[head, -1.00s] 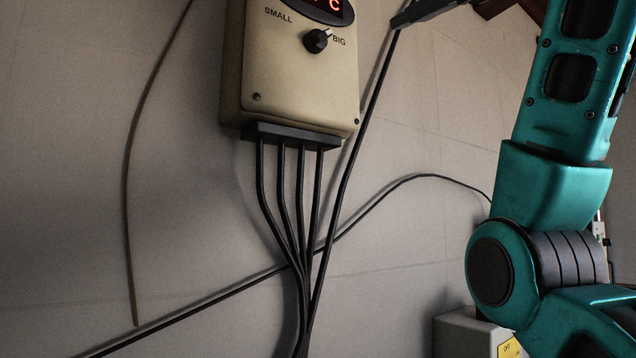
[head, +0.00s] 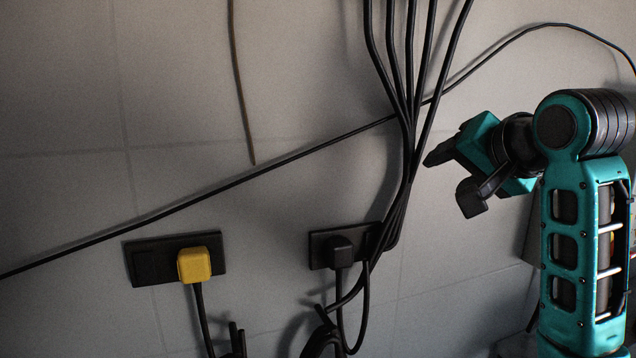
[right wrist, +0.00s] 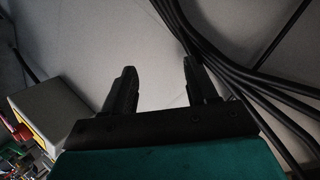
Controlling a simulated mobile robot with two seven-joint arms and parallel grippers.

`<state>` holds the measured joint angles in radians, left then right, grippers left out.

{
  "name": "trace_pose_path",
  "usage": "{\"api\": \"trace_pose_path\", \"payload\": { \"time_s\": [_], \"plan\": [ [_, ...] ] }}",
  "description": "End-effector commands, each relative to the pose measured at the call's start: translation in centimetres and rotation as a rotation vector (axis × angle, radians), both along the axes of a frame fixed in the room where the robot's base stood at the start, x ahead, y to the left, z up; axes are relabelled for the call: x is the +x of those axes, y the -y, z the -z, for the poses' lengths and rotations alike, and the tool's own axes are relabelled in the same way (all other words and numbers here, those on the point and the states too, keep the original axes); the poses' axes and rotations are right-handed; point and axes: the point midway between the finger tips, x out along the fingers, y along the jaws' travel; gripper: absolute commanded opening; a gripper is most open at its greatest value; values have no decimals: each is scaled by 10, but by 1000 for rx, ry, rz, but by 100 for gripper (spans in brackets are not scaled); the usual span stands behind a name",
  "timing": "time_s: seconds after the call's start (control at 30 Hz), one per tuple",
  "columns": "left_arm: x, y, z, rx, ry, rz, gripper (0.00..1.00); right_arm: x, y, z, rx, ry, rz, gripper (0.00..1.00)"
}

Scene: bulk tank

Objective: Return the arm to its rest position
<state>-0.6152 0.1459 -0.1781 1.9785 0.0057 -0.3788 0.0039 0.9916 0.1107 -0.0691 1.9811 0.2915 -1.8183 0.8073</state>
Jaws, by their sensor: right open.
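My right arm (head: 582,235) is teal and black and stands at the right of the head view, bent at its elbow joint. Its gripper (head: 452,180) points left toward the wall, close to the bundle of black cables. The two dark fingers are apart with nothing between them. In the right wrist view the gripper (right wrist: 160,88) also shows open and empty, with the pale wall beyond. My left gripper is not in view.
Black cables (head: 408,120) hang down the wall beside the right gripper. A yellow plug (head: 194,264) and a black plug (head: 341,252) sit in wall sockets. A grey box (right wrist: 58,112) with a red part is at the left of the right wrist view.

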Motion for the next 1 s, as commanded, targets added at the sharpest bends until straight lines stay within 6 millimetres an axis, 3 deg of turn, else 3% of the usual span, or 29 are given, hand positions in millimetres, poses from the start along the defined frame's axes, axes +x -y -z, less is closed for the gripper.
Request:
{"api": "trace_pose_path", "payload": {
  "time_s": [0.03, 0.27, 0.5, 0.7, 0.8, 1.0],
  "plan": [
    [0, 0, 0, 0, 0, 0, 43, -1, 1, 35, -35, -40, -7, 58],
    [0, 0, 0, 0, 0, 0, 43, -27, 3, 163, -200, -188, -66, 58],
    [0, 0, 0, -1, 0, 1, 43, -89, 6, 277, -359, -340, -163, 58],
    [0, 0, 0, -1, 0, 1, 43, -160, 8, 350, -479, -468, -271, 58],
    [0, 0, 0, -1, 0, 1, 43, -199, 9, 378, -533, -526, -332, 58],
    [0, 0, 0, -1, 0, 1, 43, -266, 11, 411, -612, -619, -439, 58]
  ]
}}
